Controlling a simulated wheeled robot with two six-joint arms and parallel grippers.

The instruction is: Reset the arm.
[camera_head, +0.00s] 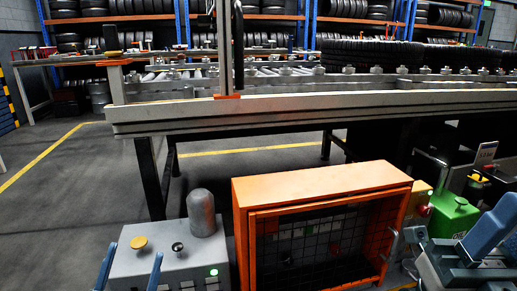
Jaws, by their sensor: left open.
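My left gripper (130,268) is at the bottom left edge. Two blue fingertips stand apart with nothing between them. They are in front of a grey control box (195,262), which has a yellow knob, a dark knob, a grey dome and a lit green button. The rest of this gripper is cut off by the frame's lower edge.
An orange cabinet (320,184) with a mesh front stands right of the box. Behind is the roller conveyor (300,104) with tyres (370,53). Open floor (65,215) lies left.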

